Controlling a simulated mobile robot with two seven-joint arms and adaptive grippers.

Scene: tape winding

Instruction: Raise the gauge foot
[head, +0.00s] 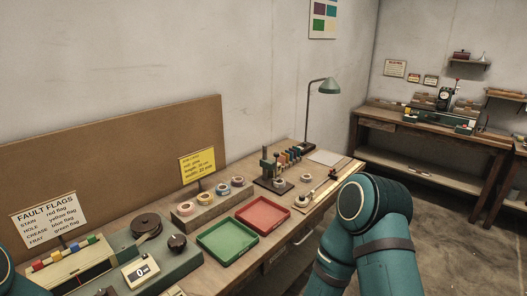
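A small dark green upright stand (265,165) on a flat base is on the long bench, left of the lamp's foot. A dark device with a round white dial (443,97) stands on the far bench at the right. Both are too small to make out a foot or its height, and I cannot tell which is the gauge. My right arm comes in at the bottom right, in front of the long bench, but its gripper is out of view. Only a sliver of my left arm shows at the lower left edge, and its gripper is out of view too.
A green tray (203,243) and a red tray (240,220) lie empty on the long bench. Tape rolls (205,198) sit on a wooden rack behind them. A winder with a dark reel (146,222) and a counter (139,272) is at left. A green lamp (325,86) rises behind.

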